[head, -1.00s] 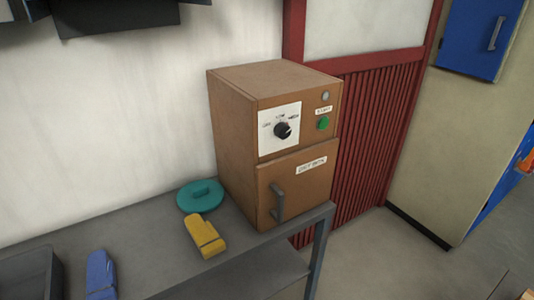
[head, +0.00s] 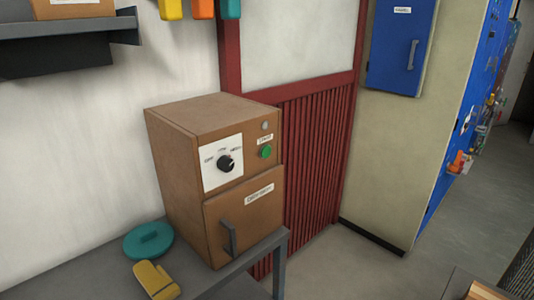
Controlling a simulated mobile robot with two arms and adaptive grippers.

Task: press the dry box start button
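The brown dry box (head: 185,175) stands on the right end of a grey table, with its door (head: 262,215) shut and a dark handle (head: 229,238) on the door. The green start button (head: 265,151) is on the upper right of its front, under a small label. A small grey round lamp (head: 265,126) sits above the button and looks unlit. A black dial (head: 225,163) on a white plate is to the left of the button. Neither of my grippers shows in the head view.
A teal round lidded thing (head: 148,241) and a yellow mitt (head: 156,280) lie on the grey table (head: 92,272) left of the box. A shelf (head: 75,27) hangs upper left. A blue wall cabinet (head: 398,50) is upper right. The floor (head: 350,262) right of the table is clear.

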